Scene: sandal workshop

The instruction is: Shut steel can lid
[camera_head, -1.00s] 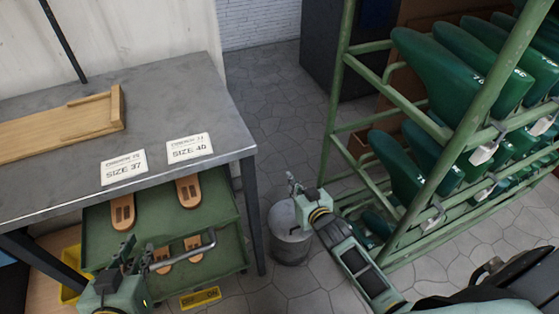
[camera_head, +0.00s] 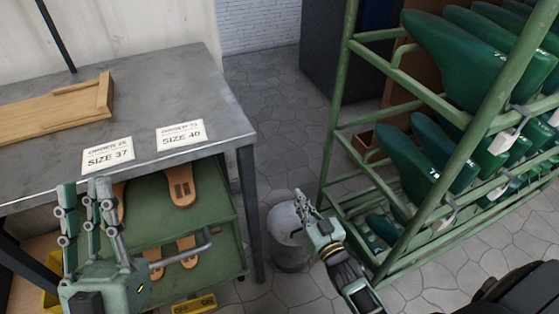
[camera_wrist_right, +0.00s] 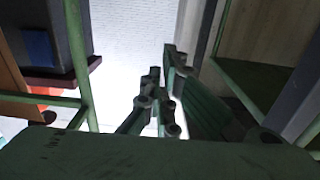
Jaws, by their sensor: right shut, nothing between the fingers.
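The steel can (camera_head: 290,253) stands upright on the floor between the table and the green rack. Its pale round top (camera_head: 283,218) shows in the head view, partly covered by my right gripper; I cannot tell clearly how the lid sits. My right gripper (camera_head: 301,200) is shut and empty at the can's upper right edge; whether it touches is unclear. In the right wrist view its fingers (camera_wrist_right: 162,95) are close together, and the can is not visible there. My left gripper (camera_head: 83,195) is open and empty, in front of the table's left part.
The grey table (camera_head: 222,120) carries a wooden tray and two size cards. The green rack (camera_head: 335,130) with shoe lasts is close on the right. Floor behind the can is clear.

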